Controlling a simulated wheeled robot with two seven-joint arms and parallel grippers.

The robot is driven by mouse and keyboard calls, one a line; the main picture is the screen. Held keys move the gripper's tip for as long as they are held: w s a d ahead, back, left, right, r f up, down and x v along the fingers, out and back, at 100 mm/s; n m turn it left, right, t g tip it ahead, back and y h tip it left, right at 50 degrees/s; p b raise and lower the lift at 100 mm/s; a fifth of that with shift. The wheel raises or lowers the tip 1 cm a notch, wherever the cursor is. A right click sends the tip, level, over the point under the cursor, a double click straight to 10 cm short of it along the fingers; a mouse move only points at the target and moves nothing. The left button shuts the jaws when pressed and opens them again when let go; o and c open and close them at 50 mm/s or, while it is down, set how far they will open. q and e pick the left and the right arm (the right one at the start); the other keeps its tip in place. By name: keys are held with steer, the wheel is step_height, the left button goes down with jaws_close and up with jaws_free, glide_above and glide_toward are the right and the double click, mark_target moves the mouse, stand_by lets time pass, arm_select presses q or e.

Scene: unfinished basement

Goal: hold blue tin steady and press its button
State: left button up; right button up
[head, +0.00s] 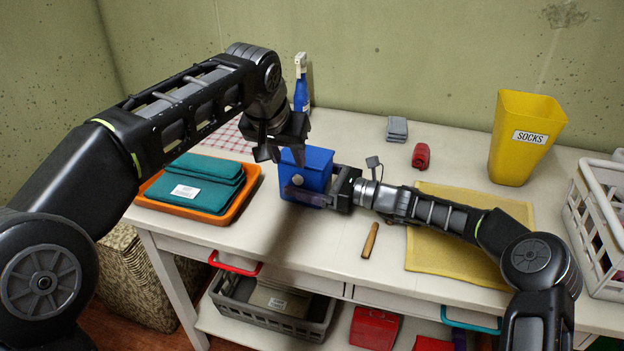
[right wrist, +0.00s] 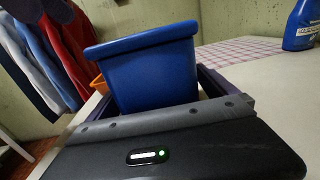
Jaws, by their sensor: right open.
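The blue tin (head: 318,168) stands upright near the table's front edge, left of centre. A small pale round spot (head: 297,180) shows on its front, and I cannot tell whether it is the button. My right gripper (head: 318,190) reaches in from the right, open, with one finger across the tin's front. The right wrist view shows the tin (right wrist: 152,75) ahead between the dark fingers; contact is unclear. My left gripper (head: 280,157) hangs just above the tin's upper left, fingers pointing down and apart, with nothing visible between them. It covers part of the tin's top.
An orange tray (head: 247,189) with folded teal cloths (head: 205,180) lies left of the tin. A blue bottle (head: 301,92) stands behind. A wooden stick (head: 370,240) and a yellow mat (head: 430,256) lie to the right. A yellow socks bin (head: 515,160) and white basket (head: 585,232) stand farther right.

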steer(key=shift+c, duration=0.3)
steer(key=c, duration=1.5)
arm_select(q)
jaws_close()
arm_select(e)
steer(key=shift+c, duration=0.2)
stand_by(0.6)
